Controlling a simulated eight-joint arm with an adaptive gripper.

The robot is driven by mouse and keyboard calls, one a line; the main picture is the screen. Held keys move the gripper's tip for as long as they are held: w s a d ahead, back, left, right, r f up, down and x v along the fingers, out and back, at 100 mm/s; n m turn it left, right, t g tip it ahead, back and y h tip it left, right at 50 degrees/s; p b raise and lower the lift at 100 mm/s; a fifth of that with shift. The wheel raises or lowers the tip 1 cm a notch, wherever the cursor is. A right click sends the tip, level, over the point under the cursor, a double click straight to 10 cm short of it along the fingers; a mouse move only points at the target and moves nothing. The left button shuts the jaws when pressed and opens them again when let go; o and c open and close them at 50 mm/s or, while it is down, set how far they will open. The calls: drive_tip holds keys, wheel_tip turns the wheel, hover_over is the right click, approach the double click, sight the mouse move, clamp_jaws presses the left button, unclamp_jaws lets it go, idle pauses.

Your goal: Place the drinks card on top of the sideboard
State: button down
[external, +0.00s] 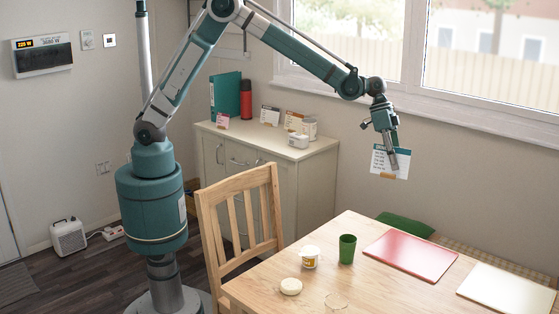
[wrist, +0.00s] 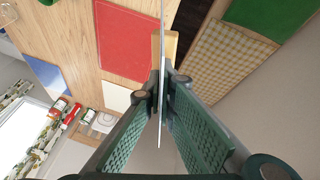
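My gripper (external: 396,160) is shut on a white card (external: 378,163) with a teal top band and a small wooden foot, held up in the air above the far side of the table. Its print is too small to read; it appears to be the drinks card. In the wrist view the card (wrist: 161,40) shows edge-on between my fingertips (wrist: 161,84), with its wooden foot beyond them. The cream sideboard (external: 278,146) stands against the wall, left of my gripper and apart from it.
On the sideboard are a teal binder (external: 225,96), a red flask (external: 246,99), small cards (external: 269,115), a white container (external: 298,141) and a mug (external: 309,128). The table (external: 370,285) holds mats, a green cup (external: 347,249) and a jar.

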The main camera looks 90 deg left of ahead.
drive_tip(key=a, duration=3.3)
drive_tip(key=s+a, duration=0.3)
drive_tip(key=a, duration=0.7)
drive_tip(key=s+a, duration=0.4)
drive_tip(key=a, duration=0.6)
drive_tip(key=s+a, duration=0.3)
drive_tip(key=a, duration=0.8)
drive_tip(key=s+a+p, duration=0.1)
drive_tip(key=s+a, duration=1.1)
drive_tip(key=a, duration=0.2)
drive_tip(key=s+a, duration=1.1)
drive_tip(key=a, duration=0.3)
drive_tip(key=s+a+r, duration=0.1)
drive_tip(key=s+a, duration=0.6)
drive_tip(key=s, duration=0.5)
drive_tip(key=s+a, duration=0.7)
drive_tip(key=s, duration=0.5)
drive_tip(key=shift+m, duration=0.3)
drive_tip(key=shift+w+f+p, duration=0.2)
drive_tip(key=shift+f+p, duration=0.1)
drive_tip(key=shift+f, duration=2.15)
